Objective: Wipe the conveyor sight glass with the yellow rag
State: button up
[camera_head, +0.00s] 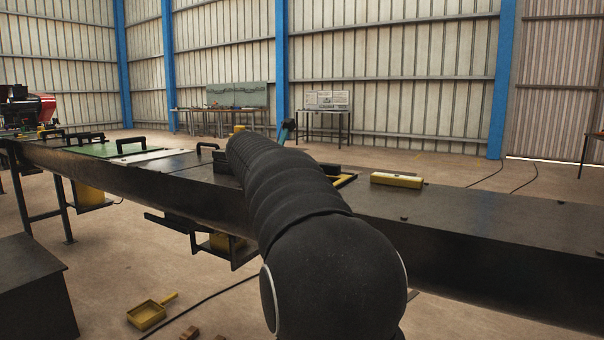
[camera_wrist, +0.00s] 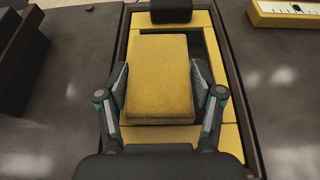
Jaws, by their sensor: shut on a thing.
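The yellow rag (camera_wrist: 160,62) is a thick folded pad in the middle of the wrist view. My gripper (camera_wrist: 159,88) is shut on its two sides. The rag covers much of a yellow-framed opening in the dark conveyor top, which looks like the sight glass (camera_wrist: 211,48); a dark strip of it shows to the right of the rag. Whether the rag touches the glass, I cannot tell. In the head view my arm hides the gripper and rag; only a corner of the yellow frame (camera_head: 346,181) shows beside the arm.
A yellow box with a pale top (camera_head: 397,180) sits on the conveyor (camera_head: 480,207) to the right of the frame. A black block (camera_wrist: 171,10) stands at the frame's far end. A yellow dustpan (camera_head: 147,314) lies on the floor. The conveyor's right part is mostly clear.

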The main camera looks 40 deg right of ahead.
jog(key=shift+f, duration=0.3)
jog(key=shift+w+d+r+p, duration=0.1)
jog(key=shift+w+d+p, duration=0.15)
jog(key=shift+d+p, duration=0.3)
jog(key=shift+w+d+p, duration=0.2)
jog(key=shift+d+p, duration=0.15)
jog(key=shift+d, duration=0.25)
jog(key=shift+w+d+f+p, duration=0.25)
jog(key=shift+d+p, duration=0.05)
jog(key=shift+d, duration=0.3)
jog(key=shift+a+f, duration=0.1)
jog(key=shift+a, duration=0.05)
jog(key=shift+s+a, duration=0.35)
jog(key=shift+a, duration=0.5)
jog(key=shift+s+a, duration=0.35)
jog(key=shift+a, duration=0.45)
jog(key=shift+r, duration=0.25)
